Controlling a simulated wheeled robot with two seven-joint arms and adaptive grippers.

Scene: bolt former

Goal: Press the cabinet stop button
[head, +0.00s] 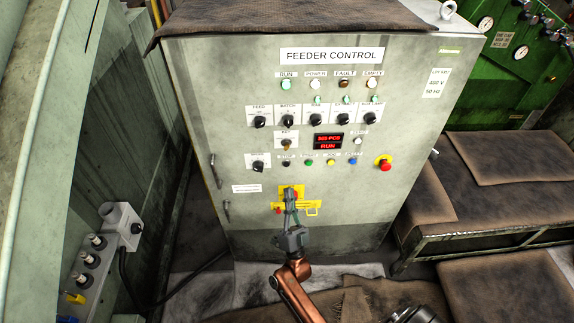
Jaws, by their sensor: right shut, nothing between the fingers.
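The grey feeder control cabinet (225,120) stands upright in the middle of the head view. A red mushroom button (385,165) on a yellow base sits at the right of its front panel; it looks like the stop button. My right gripper (289,192) is shut and empty. It is in front of the lower panel, below and left of the red button and apart from it. It overlaps a yellow fitting (312,205) with a small red part at its left; I cannot tell whether they touch. My left gripper is not in view.
A row of small buttons, including a green one (308,162) and a blue one (352,161), lies left of the red button, with dark knobs (260,122) above. A dark metal bench (480,232) stands at the right, grey machinery (50,130) at the left.

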